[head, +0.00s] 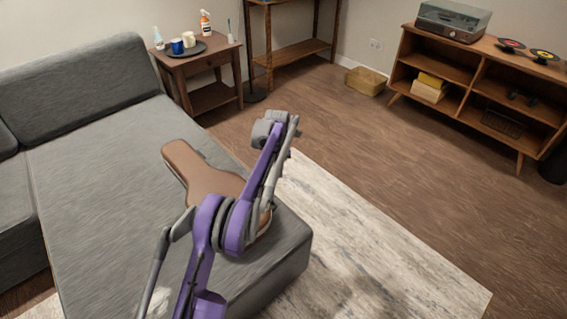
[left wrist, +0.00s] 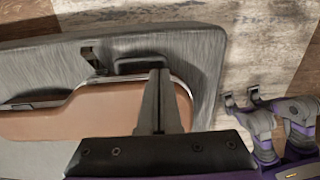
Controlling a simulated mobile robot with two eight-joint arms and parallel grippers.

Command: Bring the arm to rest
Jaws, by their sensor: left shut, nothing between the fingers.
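My left gripper (left wrist: 159,73) is shut and empty in the left wrist view, its dark fingers together in front of the brown case. My purple and grey left arm rises from the bottom of the head view, bent, its grey end above the sofa's right edge; I cannot make out the fingers there. A brown guitar-shaped case (head: 183,160) lies on the grey sofa (head: 95,190), its lower part partly hidden behind my arm. The case (left wrist: 100,107) also shows in the left wrist view with a dark latch near its edge. My right gripper is not in view.
A side table (head: 228,52) with a tray, cups and bottles stands behind the sofa. A wooden shelf (head: 480,50) with a record player (head: 452,18) is at the back right. A pale rug (head: 400,270) and open wood floor (head: 400,150) lie right of the sofa.

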